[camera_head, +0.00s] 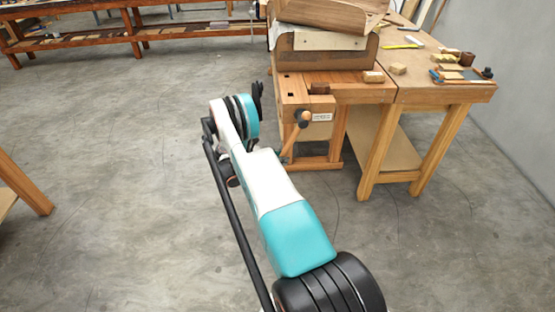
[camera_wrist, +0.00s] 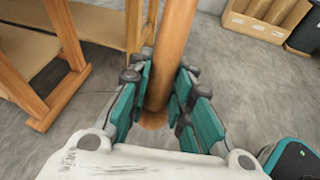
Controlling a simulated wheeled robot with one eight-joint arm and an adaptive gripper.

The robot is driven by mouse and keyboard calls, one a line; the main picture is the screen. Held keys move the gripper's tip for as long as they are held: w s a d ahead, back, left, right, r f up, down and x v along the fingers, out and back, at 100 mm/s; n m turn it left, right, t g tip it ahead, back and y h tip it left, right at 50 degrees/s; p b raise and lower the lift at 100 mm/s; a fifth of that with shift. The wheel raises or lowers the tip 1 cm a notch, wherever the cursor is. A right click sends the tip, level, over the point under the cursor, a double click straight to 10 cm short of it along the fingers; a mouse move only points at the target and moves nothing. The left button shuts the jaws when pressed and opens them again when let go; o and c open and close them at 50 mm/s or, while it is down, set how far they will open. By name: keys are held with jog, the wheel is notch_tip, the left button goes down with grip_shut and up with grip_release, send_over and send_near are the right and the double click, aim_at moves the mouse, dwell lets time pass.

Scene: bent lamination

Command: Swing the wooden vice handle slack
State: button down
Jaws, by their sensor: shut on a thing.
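The wooden vice handle (camera_wrist: 172,45) is a round orange-brown bar between the fingers of my gripper (camera_wrist: 160,84) in the wrist view. The teal finger pads close on it from both sides near its lower end. In the head view the handle (camera_head: 291,141) slants down and left from the dark round hub of the vice (camera_head: 319,131) on the bench front. My arm hides its lower part and the grip on it there. The bent wooden lamination (camera_head: 325,14) lies in its form on the bench top, above the vice.
The workbench (camera_head: 418,93) carries small blocks and tools, with its legs and lower shelf (camera_head: 382,146) right of the handle. A long low bench (camera_head: 90,42) runs along the back. A wooden leg (camera_head: 25,182) stands at the left edge. The grey floor between is clear.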

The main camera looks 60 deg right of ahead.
jog(key=shift+f, duration=0.1)
jog(key=c, duration=1.4)
grip_release()
jog(key=shift+c, duration=0.2)
jog(key=v, duration=1.2)
jog(key=shift+c, duration=0.5)
